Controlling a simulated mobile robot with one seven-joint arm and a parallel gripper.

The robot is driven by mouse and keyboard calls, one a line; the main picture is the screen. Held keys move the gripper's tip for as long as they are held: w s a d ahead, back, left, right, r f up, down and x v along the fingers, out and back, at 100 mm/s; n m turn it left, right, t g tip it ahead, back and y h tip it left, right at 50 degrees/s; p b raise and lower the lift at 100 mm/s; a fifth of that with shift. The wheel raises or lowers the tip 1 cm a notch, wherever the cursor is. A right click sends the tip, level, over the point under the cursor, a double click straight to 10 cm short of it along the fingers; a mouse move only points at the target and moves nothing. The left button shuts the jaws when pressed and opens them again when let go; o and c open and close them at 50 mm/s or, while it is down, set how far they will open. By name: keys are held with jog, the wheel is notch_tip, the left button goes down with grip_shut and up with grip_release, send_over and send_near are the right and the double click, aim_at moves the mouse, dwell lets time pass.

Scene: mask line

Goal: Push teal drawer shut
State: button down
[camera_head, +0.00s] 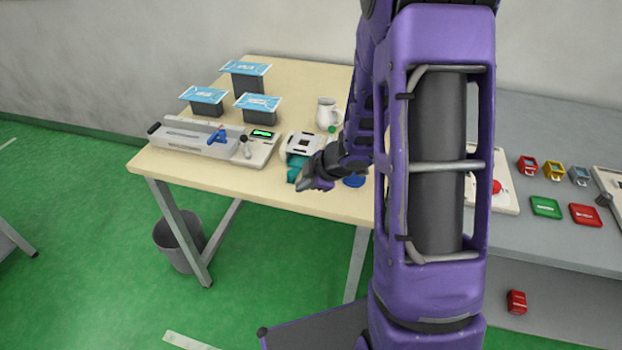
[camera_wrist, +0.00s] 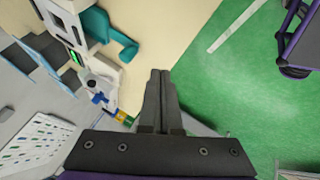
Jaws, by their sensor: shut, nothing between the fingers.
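The teal drawer (camera_head: 293,174) shows at the front of a white box-like device (camera_head: 299,145) on the cream table. My gripper and forearm hide part of it in the head view. In the wrist view the teal drawer (camera_wrist: 98,24) sticks out of the white device (camera_wrist: 62,15), with a rounded teal end (camera_wrist: 125,48). My gripper (camera_head: 304,186) is at the table's front edge, close to the drawer. In the wrist view my gripper (camera_wrist: 160,74) has its fingers together and empty, apart from the teal end in the picture.
A white mug (camera_head: 326,113) stands behind, and a blue disc (camera_head: 354,181) lies to the right. Several dark bins with blue covers stand at the back. Open green floor lies in front.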

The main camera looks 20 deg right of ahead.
aim_at(296, 177)
jog(key=b+x, duration=0.1)
jog(key=x, duration=0.1)
jog(key=shift+a+f, duration=0.1)
jog(key=shift+f, duration=0.25)
jog(key=shift+w+d+p, duration=0.2)
jog(key=shift+w+p, duration=0.4)
jog(key=shift+w, duration=1.6)
jog(key=w+d, duration=0.2)
jog(key=w, duration=0.1)
jog(key=shift+w+d+p, duration=0.2)
jog(key=shift+w+p, duration=0.05)
jog(key=shift+p, duration=0.1)
jog(key=shift+w+d, duration=0.15)
jog(key=shift+d, duration=0.05)
jog(key=shift+r, duration=0.1)
